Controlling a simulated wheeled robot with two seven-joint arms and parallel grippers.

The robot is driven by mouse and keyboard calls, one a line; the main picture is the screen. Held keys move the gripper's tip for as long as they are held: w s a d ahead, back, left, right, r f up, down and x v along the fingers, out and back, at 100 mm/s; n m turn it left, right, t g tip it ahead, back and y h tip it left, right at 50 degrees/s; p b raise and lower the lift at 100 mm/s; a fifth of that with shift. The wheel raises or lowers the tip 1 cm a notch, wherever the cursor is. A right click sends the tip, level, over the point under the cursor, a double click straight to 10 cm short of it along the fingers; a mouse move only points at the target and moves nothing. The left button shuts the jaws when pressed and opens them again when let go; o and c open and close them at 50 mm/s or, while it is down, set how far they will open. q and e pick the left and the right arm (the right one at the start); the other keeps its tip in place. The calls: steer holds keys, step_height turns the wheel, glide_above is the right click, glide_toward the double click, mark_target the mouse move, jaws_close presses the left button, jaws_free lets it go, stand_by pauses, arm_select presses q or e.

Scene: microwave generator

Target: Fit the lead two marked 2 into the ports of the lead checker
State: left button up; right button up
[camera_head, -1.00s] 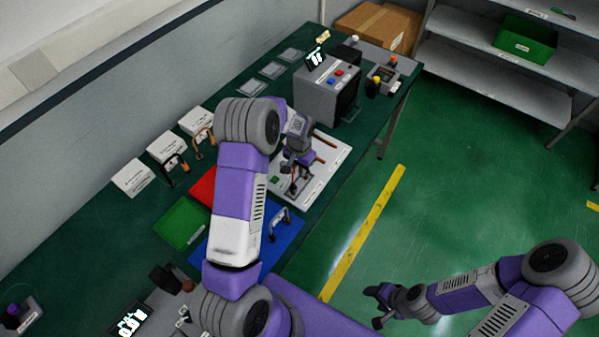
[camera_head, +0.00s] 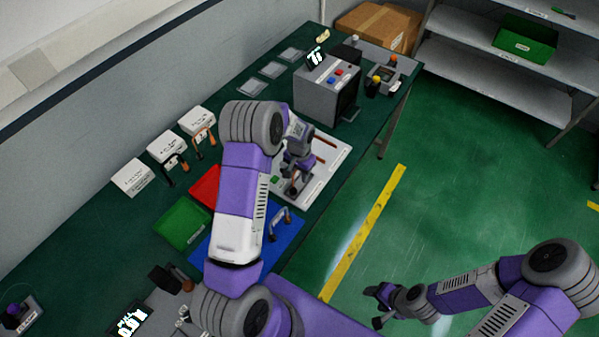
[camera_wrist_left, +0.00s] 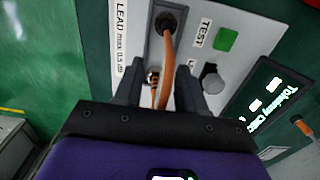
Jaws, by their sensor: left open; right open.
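The lead checker (camera_wrist_left: 228,22) is a pale panel labelled LEAD and TEST, with a green button and a grey knob. An orange lead (camera_wrist_left: 168,62) has one black plug in the upper port (camera_wrist_left: 166,22). Its cable runs down to a second end between the fingers of my left gripper (camera_wrist_left: 158,92). How deep that end sits is hidden. No mark 2 is readable on it. My left gripper is open, with a finger on each side of the lead. In the head view it is low over the white panel (camera_head: 318,178). My right gripper (camera_head: 376,306) is open and empty above the floor.
Green (camera_head: 182,222), red (camera_head: 203,186) and blue (camera_head: 288,240) mats lie nearer. A grey box with buttons (camera_head: 318,90) stands behind the panel. A lit display (camera_wrist_left: 268,98) is beside the checker.

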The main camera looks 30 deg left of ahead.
arm_select(q)
step_height(320, 180, up, 12)
steer(key=shift+r, duration=0.2)
stand_by(0.7)
